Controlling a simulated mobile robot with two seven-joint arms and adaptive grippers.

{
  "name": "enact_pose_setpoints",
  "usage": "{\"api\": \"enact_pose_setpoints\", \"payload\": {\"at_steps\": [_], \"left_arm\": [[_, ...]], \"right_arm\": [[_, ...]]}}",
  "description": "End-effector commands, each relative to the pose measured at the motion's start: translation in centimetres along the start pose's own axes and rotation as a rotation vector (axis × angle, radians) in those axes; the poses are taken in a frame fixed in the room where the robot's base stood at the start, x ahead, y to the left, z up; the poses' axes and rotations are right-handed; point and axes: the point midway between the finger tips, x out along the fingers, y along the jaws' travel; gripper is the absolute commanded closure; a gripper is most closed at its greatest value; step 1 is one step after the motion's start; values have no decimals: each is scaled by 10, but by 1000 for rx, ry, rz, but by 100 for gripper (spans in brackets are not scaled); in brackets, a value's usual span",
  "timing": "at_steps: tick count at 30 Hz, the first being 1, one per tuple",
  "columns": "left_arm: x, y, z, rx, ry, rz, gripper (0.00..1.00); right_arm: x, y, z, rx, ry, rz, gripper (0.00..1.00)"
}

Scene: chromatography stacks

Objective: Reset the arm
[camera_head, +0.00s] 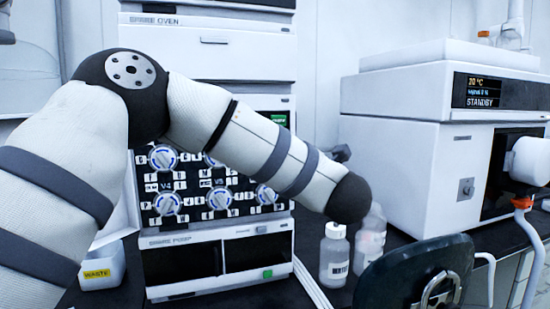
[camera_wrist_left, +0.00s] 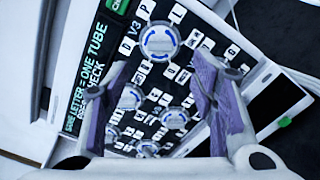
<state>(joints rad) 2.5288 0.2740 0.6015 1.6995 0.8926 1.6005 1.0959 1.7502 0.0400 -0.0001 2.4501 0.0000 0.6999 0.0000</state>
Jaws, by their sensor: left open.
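My left arm (camera_head: 255,150) comes in from the left of the head view. It bends at a dark joint high up and reaches down to the right across the front of the valve panel (camera_head: 187,218). Its gripper is hidden in the head view. In the left wrist view my left gripper (camera_wrist_left: 157,64) is open, with purple pads on both fingers and nothing between them. Behind the fingers the valve panel shows tilted, with a round blue-marked knob (camera_wrist_left: 160,42) labelled V3. I cannot tell how far the fingertips are from it. My right gripper is not in view.
Below the panel is a pump unit (camera_head: 215,234). A capped white bottle (camera_head: 334,262) stands right of it, near the arm's dark end. A waste container (camera_head: 100,270) is at left. A large white instrument (camera_head: 405,163) and a dark green object (camera_head: 400,282) are at right.

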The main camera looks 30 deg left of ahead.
Motion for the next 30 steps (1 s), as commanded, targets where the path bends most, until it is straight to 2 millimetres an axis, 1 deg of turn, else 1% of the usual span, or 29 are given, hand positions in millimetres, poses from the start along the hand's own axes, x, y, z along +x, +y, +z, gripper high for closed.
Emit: {"api": "enact_pose_setpoints", "payload": {"at_steps": [1,3,6,18,20,22,23,26,27,29,30], "left_arm": [[-10,-1,0,3,-2,-1,48],[-21,-1,0,1,-1,-1,48],[-29,-1,0,1,1,0,48],[-31,0,0,0,2,0,48],[-30,-4,-1,12,-2,-4,48],[-30,-25,-5,95,-35,-32,48],[-31,-41,-9,162,-61,-55,48],[-40,-123,-38,498,-204,-176,48],[-49,-159,-56,650,-273,-239,48],[-66,-208,-88,865,-380,-333,48],[-80,-236,-112,998,-452,-397,48]], "right_arm": [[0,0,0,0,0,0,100],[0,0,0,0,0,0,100],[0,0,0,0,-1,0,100],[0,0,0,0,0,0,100],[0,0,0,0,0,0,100],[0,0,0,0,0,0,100],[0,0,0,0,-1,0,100],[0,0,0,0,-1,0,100],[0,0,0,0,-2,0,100],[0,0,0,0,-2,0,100],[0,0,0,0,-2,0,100]]}}
